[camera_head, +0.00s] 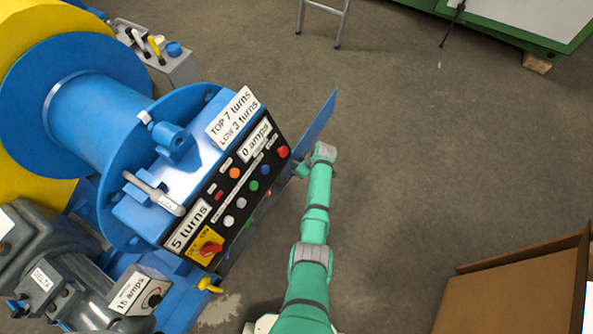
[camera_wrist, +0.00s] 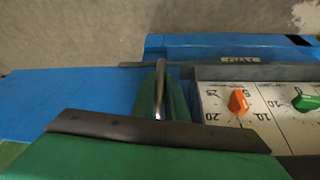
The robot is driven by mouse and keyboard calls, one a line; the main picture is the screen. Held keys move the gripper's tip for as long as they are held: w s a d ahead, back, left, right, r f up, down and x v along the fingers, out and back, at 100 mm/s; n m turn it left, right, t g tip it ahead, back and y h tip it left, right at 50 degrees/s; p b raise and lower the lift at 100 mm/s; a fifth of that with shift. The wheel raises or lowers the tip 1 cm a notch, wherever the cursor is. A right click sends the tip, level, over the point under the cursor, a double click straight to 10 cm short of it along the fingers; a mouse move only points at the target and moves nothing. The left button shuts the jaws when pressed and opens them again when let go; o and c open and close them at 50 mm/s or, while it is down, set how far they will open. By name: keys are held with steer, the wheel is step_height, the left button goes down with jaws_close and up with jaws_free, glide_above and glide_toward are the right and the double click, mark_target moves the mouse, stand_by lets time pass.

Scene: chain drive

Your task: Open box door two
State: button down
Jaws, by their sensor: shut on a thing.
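The blue box (camera_head: 150,212) has a black control panel on its top. Its blue door (camera_head: 321,115) stands out from the box's side, swung open, and it also shows at the left of the wrist view (camera_wrist: 75,95). My gripper (camera_head: 303,168) is at the door, beside the box. In the wrist view my gripper (camera_wrist: 160,112) is shut on the metal door handle (camera_wrist: 159,88). Behind the door, a white dial panel (camera_wrist: 225,108) with an orange knob (camera_wrist: 238,102) and a green knob (camera_wrist: 305,102) is exposed. My fingers hide part of the handle.
A large blue and yellow machine (camera_head: 75,85) fills the left side. A cardboard box (camera_head: 510,285) stands at the lower right. A ladder (camera_head: 325,15) and a green-framed thing (camera_head: 515,38) are at the back. The floor right of the door is clear.

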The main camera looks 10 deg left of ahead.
steer(key=shift+w, duration=0.2)
steer(key=c, duration=1.8)
jaws_free()
steer(key=shift+o, duration=0.2)
steer(key=v, duration=1.1)
steer(key=shift+s+f, duration=0.1)
steer(key=shift+f, duration=0.1)
